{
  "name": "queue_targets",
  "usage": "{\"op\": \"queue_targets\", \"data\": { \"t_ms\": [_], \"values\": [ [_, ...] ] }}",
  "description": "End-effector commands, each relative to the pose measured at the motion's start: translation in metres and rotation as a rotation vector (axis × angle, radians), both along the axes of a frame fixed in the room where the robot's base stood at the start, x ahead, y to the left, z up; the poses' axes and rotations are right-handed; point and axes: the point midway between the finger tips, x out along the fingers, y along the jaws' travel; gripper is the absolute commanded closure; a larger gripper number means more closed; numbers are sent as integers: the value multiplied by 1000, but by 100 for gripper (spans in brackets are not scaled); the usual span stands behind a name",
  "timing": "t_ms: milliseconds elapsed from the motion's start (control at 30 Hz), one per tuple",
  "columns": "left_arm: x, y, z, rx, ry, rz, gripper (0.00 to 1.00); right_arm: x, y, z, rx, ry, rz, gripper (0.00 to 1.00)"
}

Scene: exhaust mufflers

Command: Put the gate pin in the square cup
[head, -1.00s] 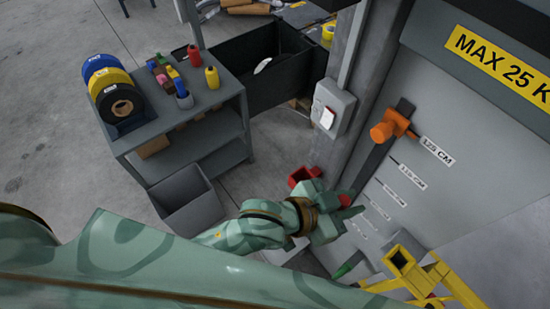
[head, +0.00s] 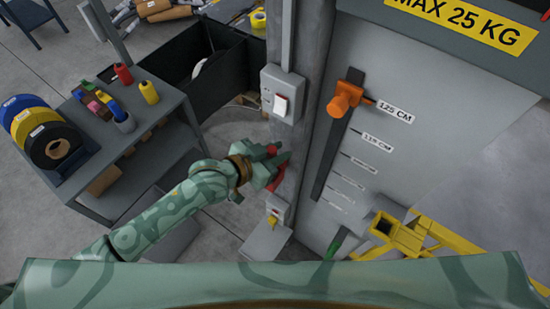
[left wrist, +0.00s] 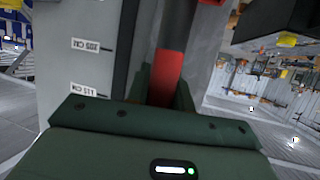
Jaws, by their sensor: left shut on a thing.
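My left gripper (head: 272,157) is in front of the grey post, below the switch box. It is shut on a red bar with a dark grey end, seemingly the gate pin; the bar (left wrist: 169,75) stands between the fingers in the left wrist view. Its lower part is hidden by the gripper. A red piece (head: 280,178) shows at the post just under the fingers; it may be the square cup, but the gripper covers much of it. My right gripper is not in view.
The grey switch box (head: 283,93) is above the gripper. To the right are an orange knob (head: 346,98) on a slotted panel and a yellow frame (head: 411,236) with a square tube. A small grey box (head: 277,208) is below. A shelf cart (head: 125,135) stands left.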

Motion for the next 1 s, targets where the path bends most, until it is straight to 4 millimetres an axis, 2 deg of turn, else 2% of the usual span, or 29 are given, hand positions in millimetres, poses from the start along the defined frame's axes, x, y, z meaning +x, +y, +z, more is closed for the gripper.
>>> {"op": "queue_targets", "data": {
  "t_ms": [167,300,733,767,800,1000],
  "values": [
    [12,6,-16,3,-1,3,100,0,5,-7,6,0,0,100],
    [10,5,-38,1,2,3,100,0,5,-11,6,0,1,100],
    [9,5,-45,0,0,1,100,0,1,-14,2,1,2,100],
    [9,5,-45,1,0,1,69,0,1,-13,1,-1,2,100],
    [9,5,-45,1,0,1,58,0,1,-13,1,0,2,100],
    [9,5,-44,1,0,1,56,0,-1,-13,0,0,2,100]
  ]
}}
